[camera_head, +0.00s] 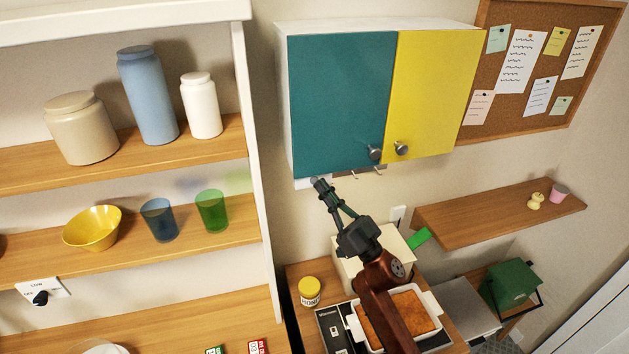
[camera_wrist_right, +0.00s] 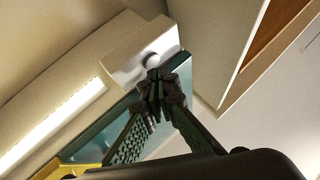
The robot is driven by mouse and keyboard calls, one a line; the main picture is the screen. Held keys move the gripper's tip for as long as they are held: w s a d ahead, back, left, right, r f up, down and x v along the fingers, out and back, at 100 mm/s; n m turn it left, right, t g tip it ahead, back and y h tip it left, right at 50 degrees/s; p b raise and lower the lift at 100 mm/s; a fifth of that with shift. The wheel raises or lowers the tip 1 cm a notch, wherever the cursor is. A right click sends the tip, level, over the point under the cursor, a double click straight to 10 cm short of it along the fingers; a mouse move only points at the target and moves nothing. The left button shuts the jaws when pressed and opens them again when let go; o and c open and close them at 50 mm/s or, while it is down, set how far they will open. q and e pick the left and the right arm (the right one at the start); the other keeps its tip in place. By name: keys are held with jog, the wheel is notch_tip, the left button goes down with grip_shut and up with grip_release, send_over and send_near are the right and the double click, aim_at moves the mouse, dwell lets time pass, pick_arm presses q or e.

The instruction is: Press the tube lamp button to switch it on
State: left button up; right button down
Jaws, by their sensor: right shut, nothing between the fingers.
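My right gripper (camera_head: 318,182) is shut and empty, reaching up to the lower left corner of the wall cabinet. In the right wrist view its fingertips (camera_wrist_right: 155,78) meet right at a round white button (camera_wrist_right: 152,60) on a pale box-shaped housing (camera_wrist_right: 125,58). The tips overlap the button's lower edge; I cannot tell whether they press it. The lamp tube (camera_wrist_right: 52,124) is a long, bright white strip to the left of the housing and looks lit. In the head view the button is not visible. My left gripper is not in view.
The cabinet has a teal door (camera_head: 340,100) and a yellow door (camera_head: 438,95) with knobs; small hooks (camera_head: 366,174) hang below. A shelf unit (camera_head: 245,130) stands at left. Below my right arm are a honey jar (camera_head: 309,291) and a filled white dish (camera_head: 433,303).

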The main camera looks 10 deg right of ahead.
jog(key=shift+s+p, duration=0.45)
jog(key=shift+s, duration=0.2)
jog(key=shift+s+d+p, duration=0.1)
jog(key=shift+s+p, duration=0.8)
jog(key=shift+s, duration=1.45)
